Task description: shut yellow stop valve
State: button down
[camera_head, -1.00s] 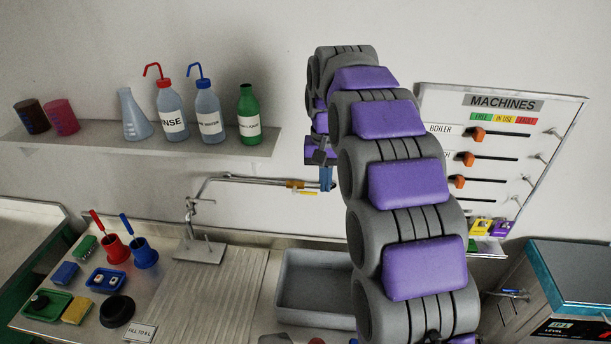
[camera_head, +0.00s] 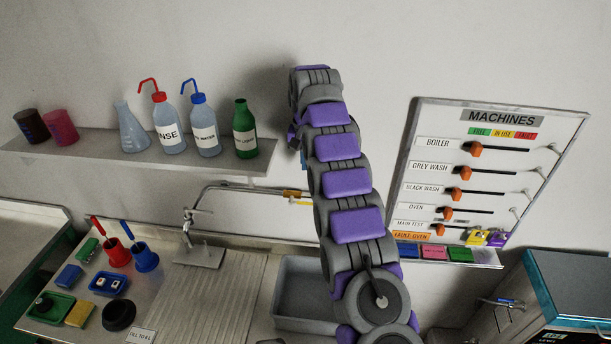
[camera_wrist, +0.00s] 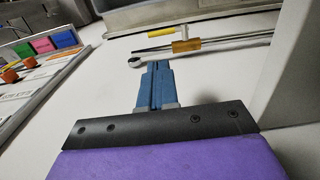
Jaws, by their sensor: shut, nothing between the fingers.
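The stop valve sits on a thin pipe on the wall above the counter. Its brass body (camera_head: 291,194) and yellow lever (camera_head: 300,203) show just left of my arm, which hides the pipe's right end. In the wrist view the brass body (camera_wrist: 186,46) and yellow lever (camera_wrist: 168,32) appear above the fingertips, with the lever roughly along the pipe. My gripper (camera_wrist: 156,68) shows there with its blue fingers together and empty. It is apart from the lever in that picture.
A shelf (camera_head: 80,151) with bottles runs left of my arm. The machines board (camera_head: 400,190) is on the right wall. A tap (camera_head: 190,220) and grey sink (camera_head: 290,323) are below the pipe. A dark oven-like box (camera_head: 575,285) stands at lower right.

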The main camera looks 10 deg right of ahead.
jog(key=b, duration=0.5)
send_near(301, 203)
jog(key=shift+d+f, duration=0.25)
jog(key=shift+f, duration=0.85)
jog(key=shift+d+f, duration=0.2)
jog(key=shift+f, duration=0.95)
jog(key=shift+d+f, duration=0.25)
jog(key=shift+f, duration=0.85)
jog(key=shift+f, duration=0.1)
jog(key=f+y+b, duration=0.1)
jog(key=t+y, duration=0.1)
jog(key=y, duration=0.1)
jog(key=shift+s+d+f+b, duration=0.2)
jog(key=shift+d+f+b, duration=0.15)
jog(key=shift+d+b, duration=0.05)
jog(key=y+b, duration=0.1)
jog(key=f+t+y, duration=0.1)
jog(key=y, duration=0.1)
jog(key=f+y+b, duration=0.1)
jog(key=shift+d+f+b, duration=0.15)
jog(key=shift+d+b, duration=0.1)
jog(key=shift+b, duration=0.1)
jog(key=shift+f, duration=0.35)
jog(key=shift+a+f, duration=0.1)
jog(key=shift+f, duration=0.15)
jog(key=shift+r, duration=0.15)
